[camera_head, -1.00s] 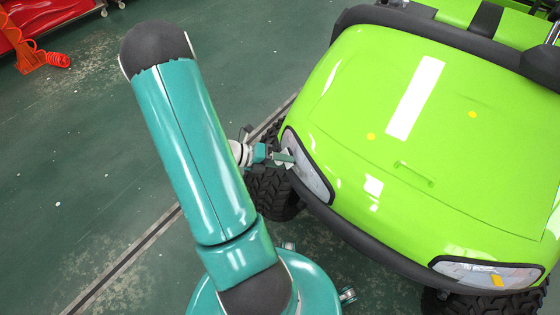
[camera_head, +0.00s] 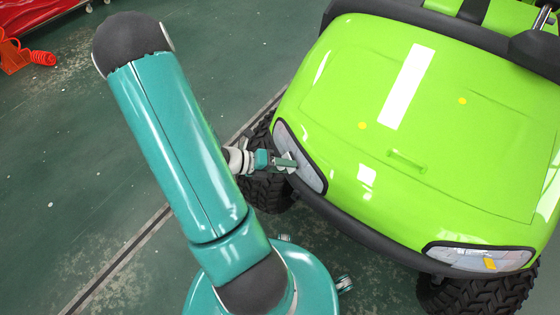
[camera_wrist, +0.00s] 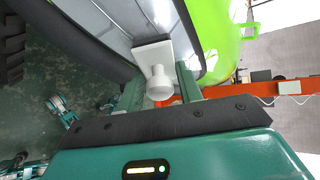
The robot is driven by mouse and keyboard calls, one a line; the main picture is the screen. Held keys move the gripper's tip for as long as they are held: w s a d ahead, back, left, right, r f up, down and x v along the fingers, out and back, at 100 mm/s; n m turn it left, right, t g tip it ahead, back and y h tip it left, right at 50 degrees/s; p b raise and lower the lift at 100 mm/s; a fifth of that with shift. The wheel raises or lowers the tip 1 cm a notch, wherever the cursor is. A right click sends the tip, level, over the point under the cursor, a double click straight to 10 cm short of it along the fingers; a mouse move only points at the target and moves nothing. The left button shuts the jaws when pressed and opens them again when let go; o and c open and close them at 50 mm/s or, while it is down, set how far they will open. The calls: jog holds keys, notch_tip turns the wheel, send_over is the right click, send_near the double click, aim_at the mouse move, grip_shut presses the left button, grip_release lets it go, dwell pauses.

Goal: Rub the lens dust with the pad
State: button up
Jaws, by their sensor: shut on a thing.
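My gripper (camera_head: 284,161) is at the headlight lens (camera_head: 302,158) on the cart's left front corner in the head view. In the wrist view its two fingers (camera_wrist: 160,88) are shut on the round knob of a white pad (camera_wrist: 153,54). The pad's flat plate faces the grey-white lens (camera_wrist: 118,20) and lies against it or very close; I cannot tell which. The pad is small and partly hidden by the gripper in the head view. I cannot make out dust on this lens.
The green cart (camera_head: 340,85) has a black bumper (camera_head: 345,228) below the lens and a tyre (camera_head: 265,190) beside my arm. The other headlight (camera_head: 465,257) bears a yellow mark (camera_head: 489,264). Red equipment (camera_head: 15,55) stands far left; the green floor between is clear.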

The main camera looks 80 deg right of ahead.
jog(key=shift+s+a, duration=1.7)
jog(key=shift+a, duration=0.15)
jog(key=shift+s, duration=0.1)
jog(key=shift+d, duration=0.15)
jog(key=shift+w+d, duration=0.6)
jog(key=shift+d, duration=0.05)
jog(key=shift+w+d, duration=0.7)
jog(key=shift+d, duration=0.15)
jog(key=shift+c, duration=1.1)
jog(key=w+d, duration=0.4)
jog(key=w, duration=0.1)
jog(key=shift+d, duration=0.3)
jog(key=w+a+r, duration=0.1)
jog(key=w+a, duration=0.3)
jog(key=shift+r, duration=0.35)
